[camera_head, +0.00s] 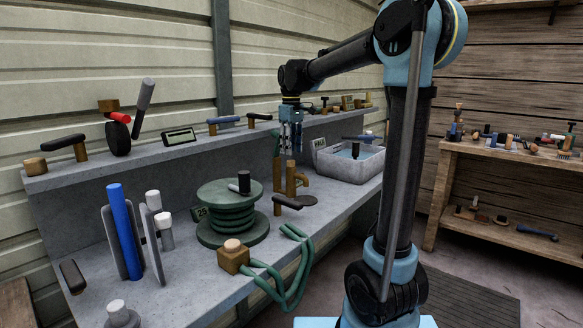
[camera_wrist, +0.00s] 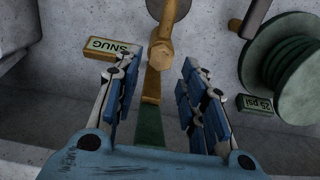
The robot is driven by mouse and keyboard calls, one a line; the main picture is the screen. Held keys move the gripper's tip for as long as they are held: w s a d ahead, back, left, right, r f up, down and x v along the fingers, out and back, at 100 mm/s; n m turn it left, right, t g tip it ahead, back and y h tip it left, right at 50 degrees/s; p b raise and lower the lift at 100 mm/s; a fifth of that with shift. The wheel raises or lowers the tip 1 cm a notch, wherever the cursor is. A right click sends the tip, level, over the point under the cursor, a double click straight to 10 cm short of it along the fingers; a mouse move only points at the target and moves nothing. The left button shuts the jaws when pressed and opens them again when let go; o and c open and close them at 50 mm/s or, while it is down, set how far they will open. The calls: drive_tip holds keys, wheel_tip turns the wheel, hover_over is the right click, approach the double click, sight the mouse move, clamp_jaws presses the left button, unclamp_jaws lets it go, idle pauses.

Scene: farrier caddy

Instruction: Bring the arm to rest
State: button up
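My gripper (camera_head: 291,128) hangs pointing down above the stone bench, at the end of my raised, bent arm. It also shows in the wrist view (camera_wrist: 161,75), where its blue fingers stand apart with a clear gap. It is open and appears to hold nothing. A brass tap (camera_head: 291,178) stands below it; in the wrist view the tap (camera_wrist: 158,48) lies beyond the fingertips. A narrow brown and green piece (camera_wrist: 149,125) shows between the fingers in the wrist view, apart from both. I cannot tell how far below them it is.
A stone basin (camera_head: 372,167) stands just right of the gripper. A green coiled hose reel (camera_head: 232,222) stands left of it, and a blue cylinder (camera_head: 124,232) further left. A back ledge (camera_head: 180,152) holds several tools. A wooden side table (camera_head: 500,152) is at right.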

drive_tip(key=s+d+f+m+t, duration=0.1)
drive_tip(key=s+d+f+m, duration=0.1)
drive_tip(key=s+d+f, duration=0.5)
drive_tip(key=s+d+f+m, duration=0.25)
drive_tip(key=s+d, duration=0.25)
drive_tip(key=s, duration=0.4)
drive_tip(key=s+d+f+m+t, duration=0.1)
drive_tip(key=s+d+f+m, duration=0.25)
drive_tip(key=s+d, duration=0.4)
drive_tip(key=s+d+f+m, duration=0.2)
drive_tip(key=s+f, duration=0.6)
drive_tip(key=f, duration=0.3)
drive_tip(key=shift+s, duration=0.1)
